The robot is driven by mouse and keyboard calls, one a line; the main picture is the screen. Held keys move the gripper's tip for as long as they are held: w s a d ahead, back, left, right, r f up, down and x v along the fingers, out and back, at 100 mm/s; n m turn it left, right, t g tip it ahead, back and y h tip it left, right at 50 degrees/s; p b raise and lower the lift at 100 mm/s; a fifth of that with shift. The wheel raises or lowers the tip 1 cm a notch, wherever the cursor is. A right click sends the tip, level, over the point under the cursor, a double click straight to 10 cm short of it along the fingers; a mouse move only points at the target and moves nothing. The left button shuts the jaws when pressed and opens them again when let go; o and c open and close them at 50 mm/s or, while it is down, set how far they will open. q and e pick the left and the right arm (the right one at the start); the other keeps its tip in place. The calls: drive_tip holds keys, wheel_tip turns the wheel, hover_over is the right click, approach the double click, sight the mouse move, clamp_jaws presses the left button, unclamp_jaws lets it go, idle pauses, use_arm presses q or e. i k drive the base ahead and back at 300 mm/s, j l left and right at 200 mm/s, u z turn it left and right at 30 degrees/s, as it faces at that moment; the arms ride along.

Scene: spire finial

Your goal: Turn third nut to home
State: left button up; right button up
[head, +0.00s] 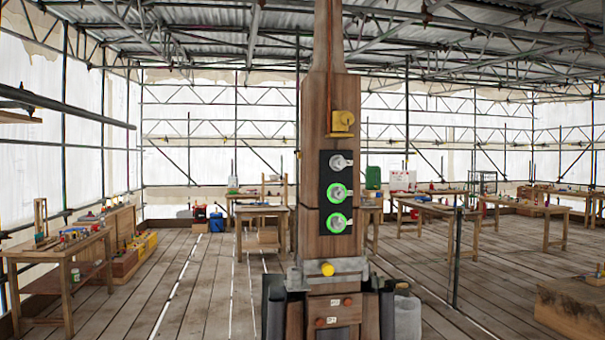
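A tall wooden spire post (339,95) stands upright in the centre of the head view. A black plate (325,170) on its face carries three silver nuts in a column. The top nut (338,161) has no green ring around it, and a small lever or pointer on it points to the right. The middle nut (337,193) and the bottom nut (337,223) each sit inside a bright green ring. I cannot tell from the picture which one counts as the third. Neither of my grippers is in view, and nothing touches the nuts.
A yellow block (342,122) is fixed above the plate. A grey metal collar (350,270) with a yellow knob (327,269) circles the post below. Workbenches stand left (62,256) and right behind. A wooden block (572,308) sits at right. The plank floor is mostly clear.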

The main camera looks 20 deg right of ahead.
sight(334, 161)
drive_tip(key=i+l+u, duration=0.1)
drive_tip(key=l, duration=0.3)
drive_tip(key=i+l+u, duration=0.15)
drive_tip(key=l, duration=0.25)
drive_tip(key=i+l+u, duration=0.1)
drive_tip(key=l, duration=0.35)
drive_tip(key=i+l+u, duration=0.15)
drive_tip(key=l, duration=0.3)
drive_tip(key=i+l+u, duration=0.1)
drive_tip(key=l, duration=0.35)
